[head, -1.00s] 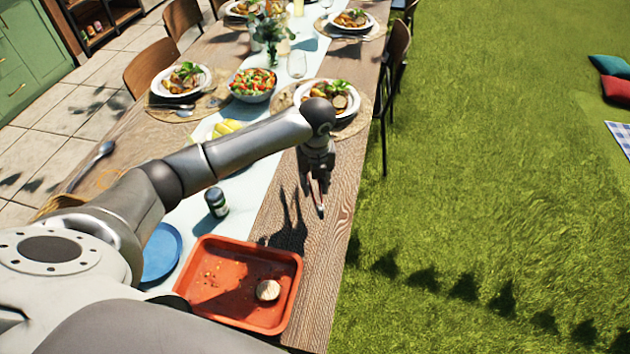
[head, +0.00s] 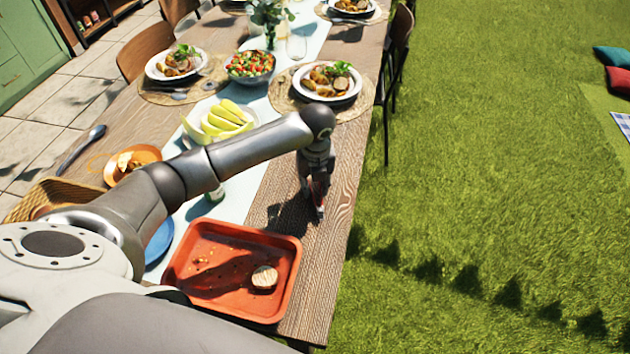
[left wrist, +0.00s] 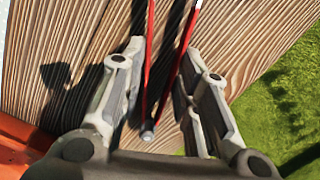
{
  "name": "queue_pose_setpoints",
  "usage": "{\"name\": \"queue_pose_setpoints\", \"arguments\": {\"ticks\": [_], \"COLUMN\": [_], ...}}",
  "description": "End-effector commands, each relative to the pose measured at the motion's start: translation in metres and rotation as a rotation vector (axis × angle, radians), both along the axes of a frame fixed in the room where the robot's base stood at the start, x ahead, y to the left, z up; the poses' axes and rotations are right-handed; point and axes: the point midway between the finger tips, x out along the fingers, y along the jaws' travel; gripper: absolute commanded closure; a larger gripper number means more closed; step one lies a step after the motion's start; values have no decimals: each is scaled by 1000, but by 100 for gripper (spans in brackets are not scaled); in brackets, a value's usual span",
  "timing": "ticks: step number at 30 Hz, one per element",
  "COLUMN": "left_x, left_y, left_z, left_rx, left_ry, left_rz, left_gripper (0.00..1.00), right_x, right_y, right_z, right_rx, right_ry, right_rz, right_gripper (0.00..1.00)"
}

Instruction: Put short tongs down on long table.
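The short tongs (left wrist: 149,80) have two thin red arms in a V and a grey joint end. They show between the fingers of my left gripper (left wrist: 164,48) in the left wrist view. The fingertips sit close against the outer sides of the two arms, so the gripper looks shut on the tongs. In the head view, my left gripper (head: 318,207) points down close over the bare wood of the long table (head: 342,183), near its right edge. A bit of red shows at its fingers. Whether the tongs touch the wood is unclear. My right gripper is out of view.
An orange-red tray (head: 215,292) with a round pale piece of food lies in front of the gripper. A blue plate (head: 158,243), a bowl of yellow fruit (head: 195,130) and a set plate (head: 287,84) stand around. Grass lies beyond the right table edge.

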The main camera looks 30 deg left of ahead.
Motion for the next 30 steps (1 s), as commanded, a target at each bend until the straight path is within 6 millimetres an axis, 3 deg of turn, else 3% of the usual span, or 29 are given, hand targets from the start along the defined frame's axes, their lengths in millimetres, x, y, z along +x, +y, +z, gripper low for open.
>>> {"name": "queue_pose_setpoints", "arguments": {"ticks": [7, 13, 23, 30], "left_x": [0, 0, 0, -2], "left_y": [0, 0, 0, -2], "left_z": [0, 0, 1, 34], "left_rx": [0, 0, 0, 0], "left_ry": [0, 0, 0, -5], "left_rz": [0, 0, 0, -1], "left_gripper": [74, 46, 46, 46], "right_x": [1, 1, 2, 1], "right_y": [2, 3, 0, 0], "right_z": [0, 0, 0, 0], "right_rx": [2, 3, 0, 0], "right_ry": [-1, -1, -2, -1], "right_rz": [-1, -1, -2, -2], "right_gripper": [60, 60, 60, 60]}}
